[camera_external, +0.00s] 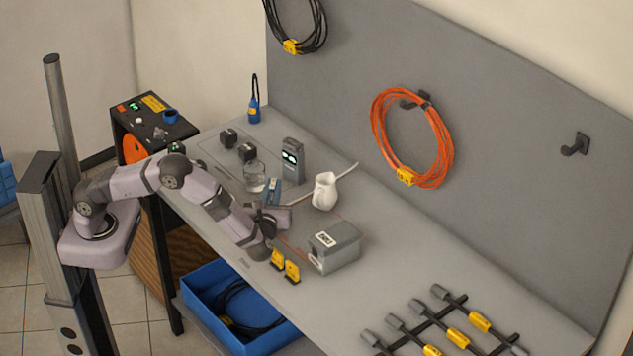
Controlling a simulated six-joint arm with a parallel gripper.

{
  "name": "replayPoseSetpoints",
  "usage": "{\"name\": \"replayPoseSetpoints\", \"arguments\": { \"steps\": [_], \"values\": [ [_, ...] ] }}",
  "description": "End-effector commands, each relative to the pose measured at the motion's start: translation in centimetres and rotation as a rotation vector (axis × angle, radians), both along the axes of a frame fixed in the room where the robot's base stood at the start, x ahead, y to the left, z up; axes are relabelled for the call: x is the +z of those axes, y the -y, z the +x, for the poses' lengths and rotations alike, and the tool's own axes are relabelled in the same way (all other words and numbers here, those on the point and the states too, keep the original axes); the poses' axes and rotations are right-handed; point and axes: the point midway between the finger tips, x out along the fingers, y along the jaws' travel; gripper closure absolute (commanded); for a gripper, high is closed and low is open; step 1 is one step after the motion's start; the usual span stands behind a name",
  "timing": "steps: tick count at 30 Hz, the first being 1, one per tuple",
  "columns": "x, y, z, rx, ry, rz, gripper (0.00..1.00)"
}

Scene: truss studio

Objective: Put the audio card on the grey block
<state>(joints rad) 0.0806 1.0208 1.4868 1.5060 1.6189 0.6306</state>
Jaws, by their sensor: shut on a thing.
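A grey block (335,250) with a white label on top sits on the bench, to the right of and nearer than my gripper. The piece is apart from this block.
A white jug (325,191), a glass (254,177) and a grey device (293,162) with a green display stand close around my gripper. Two yellow pieces (285,265) are left of the block. A rack with grey and yellow parts (447,325) is at the right.

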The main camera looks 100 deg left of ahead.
Motion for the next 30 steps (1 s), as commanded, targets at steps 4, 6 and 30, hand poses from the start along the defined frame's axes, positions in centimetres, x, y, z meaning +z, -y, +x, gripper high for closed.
{"name": "replayPoseSetpoints", "arguments": {
  "steps": [4,6,30],
  "values": [
    [-1.7,0.0,-0.1,0.000,-0.005,0.000,1.00],
    [-2.5,0.0,0.0,0.000,-0.004,0.000,1.00],
    [-4.2,0.0,-0.1,0.000,-0.002,-0.001,0.69]
  ]
}}
